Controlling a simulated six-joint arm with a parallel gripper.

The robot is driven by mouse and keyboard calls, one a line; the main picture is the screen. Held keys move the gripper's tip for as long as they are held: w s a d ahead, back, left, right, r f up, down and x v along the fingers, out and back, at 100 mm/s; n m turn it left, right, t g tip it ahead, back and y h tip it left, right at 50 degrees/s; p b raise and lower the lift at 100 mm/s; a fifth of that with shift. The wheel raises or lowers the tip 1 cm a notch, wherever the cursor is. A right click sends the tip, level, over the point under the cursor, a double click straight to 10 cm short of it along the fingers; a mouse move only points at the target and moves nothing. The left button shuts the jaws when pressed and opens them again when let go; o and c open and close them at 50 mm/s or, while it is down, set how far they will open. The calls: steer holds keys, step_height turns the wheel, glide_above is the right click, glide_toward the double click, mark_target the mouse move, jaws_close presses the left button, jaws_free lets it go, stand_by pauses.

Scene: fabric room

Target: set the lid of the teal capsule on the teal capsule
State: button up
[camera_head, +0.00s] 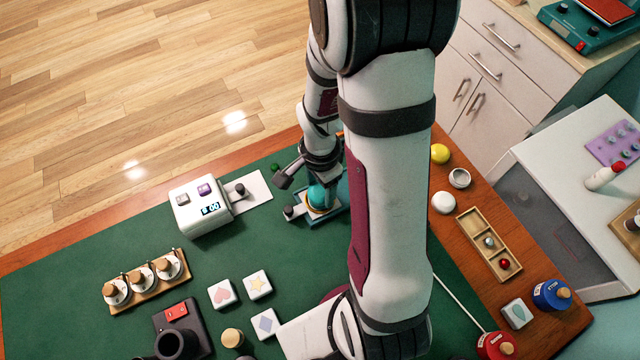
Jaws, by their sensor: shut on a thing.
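My gripper (318,184) is at the back middle of the green mat, pointing down. It is shut on the rounded teal lid (319,197), with its fingers partly hidden by my wrist and forearm. Directly below the lid is a blue holder (301,221) with a dark knob at its left end. A yellowish ring shows under the teal part. The body of the teal capsule cannot be told apart from the lid here, and I cannot tell whether the two touch.
A wooden tray (477,225) lies to the right. My arm hides the middle right.

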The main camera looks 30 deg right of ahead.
mark_target(320, 190)
steer(key=shift+f, duration=0.6)
steer(key=o, duration=1)
steer(key=shift+o, duration=0.2)
step_height(320, 190, up, 11)
